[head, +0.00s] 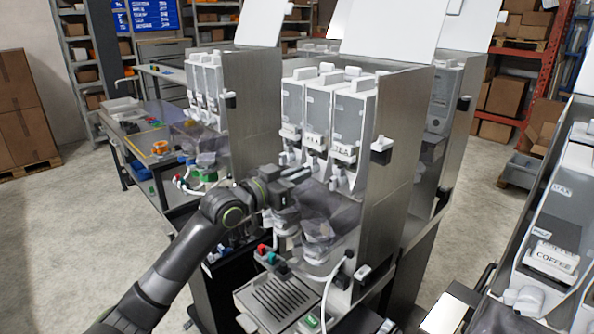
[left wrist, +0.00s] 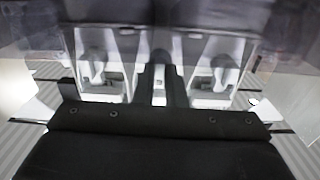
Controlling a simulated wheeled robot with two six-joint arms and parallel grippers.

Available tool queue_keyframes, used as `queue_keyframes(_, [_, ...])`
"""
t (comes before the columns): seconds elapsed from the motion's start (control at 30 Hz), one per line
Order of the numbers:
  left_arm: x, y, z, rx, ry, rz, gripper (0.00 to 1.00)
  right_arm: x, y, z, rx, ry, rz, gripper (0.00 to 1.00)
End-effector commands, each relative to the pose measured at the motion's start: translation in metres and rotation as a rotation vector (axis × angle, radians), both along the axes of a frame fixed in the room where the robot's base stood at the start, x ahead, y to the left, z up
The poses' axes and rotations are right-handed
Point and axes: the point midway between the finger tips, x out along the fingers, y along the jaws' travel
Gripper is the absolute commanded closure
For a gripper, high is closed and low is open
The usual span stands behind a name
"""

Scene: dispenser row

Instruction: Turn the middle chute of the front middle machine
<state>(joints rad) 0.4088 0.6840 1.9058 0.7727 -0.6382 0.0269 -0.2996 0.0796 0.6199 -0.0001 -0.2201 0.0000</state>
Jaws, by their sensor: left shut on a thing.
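The front middle machine (head: 392,170) is a steel-sided dispenser with three white canisters side by side. The middle canister (head: 317,113) has a label on its lower front and a white chute under it. The right canister is labelled TEA. My left gripper (head: 302,175) reaches in from the left to just below the canisters. It is shut on the middle chute, which its fingers mostly hide. In the left wrist view the dark fingers (left wrist: 160,84) stand between two pale chutes, the left one (left wrist: 95,66) and the right one (left wrist: 221,72). My right gripper is out of view.
Clear plastic mixing bowls (head: 318,225) hang just under my gripper. A drip tray (head: 276,298) and a white hose are lower down. Another dispenser (head: 250,95) stands to the left behind, and one labelled COFFEE (head: 553,262) is at the right.

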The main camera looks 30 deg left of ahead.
Motion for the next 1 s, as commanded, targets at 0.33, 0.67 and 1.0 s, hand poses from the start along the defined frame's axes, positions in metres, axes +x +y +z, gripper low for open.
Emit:
queue_keyframes(0.33, [0.0, 0.0, -0.0007, -0.027, 0.01, 0.0, 1.0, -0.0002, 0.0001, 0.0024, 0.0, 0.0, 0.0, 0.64])
queue_keyframes(0.67, [0.0, 0.0, -0.0006, -0.026, 0.01, 0.0, 0.75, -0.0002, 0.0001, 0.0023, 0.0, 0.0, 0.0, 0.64])
queue_keyframes(1.0, [0.0, 0.0, -0.0002, -0.025, 0.009, 0.0, 0.67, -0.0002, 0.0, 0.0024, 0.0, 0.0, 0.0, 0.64])
